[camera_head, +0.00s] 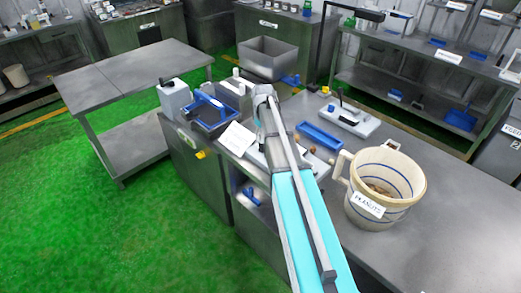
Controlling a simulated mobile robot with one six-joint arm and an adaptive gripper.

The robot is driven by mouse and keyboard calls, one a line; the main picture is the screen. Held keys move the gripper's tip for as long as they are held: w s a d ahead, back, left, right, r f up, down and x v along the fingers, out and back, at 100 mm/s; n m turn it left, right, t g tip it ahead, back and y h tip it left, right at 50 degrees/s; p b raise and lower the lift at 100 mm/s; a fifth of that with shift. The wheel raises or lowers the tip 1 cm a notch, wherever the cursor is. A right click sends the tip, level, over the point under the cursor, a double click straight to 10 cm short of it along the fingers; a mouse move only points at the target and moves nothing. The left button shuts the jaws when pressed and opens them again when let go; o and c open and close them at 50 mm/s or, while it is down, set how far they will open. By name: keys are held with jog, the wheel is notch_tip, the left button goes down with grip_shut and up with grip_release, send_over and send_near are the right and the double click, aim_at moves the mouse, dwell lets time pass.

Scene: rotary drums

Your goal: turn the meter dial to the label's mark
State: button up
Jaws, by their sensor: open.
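My arm reaches up from the bottom of the picture over the workbench, with a turquoise link and a grey end part. My gripper (262,138) is at the far end, over the bench's left side; it is open, but its fingers are small and partly hidden by my arm. A white label card (236,139) with writing too small to read stands just left of it. A pale flat base (254,157) shows beside and under the arm. I cannot make out the meter dial or the mark; my arm covers part of this spot.
A cream bucket labelled PEANUTS (399,212) stands on the workbench (460,190) at right. Around the arm are a blue tray (320,136), a grey device with a lever (348,119), a blue-framed box (211,112) and a white jug (174,98). A grey bin (265,59) stands behind.

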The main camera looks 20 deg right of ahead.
aim_at(263, 144)
jog(key=shift+f+b, duration=2.5)
jog(key=shift+f, duration=0.3)
grip_shut()
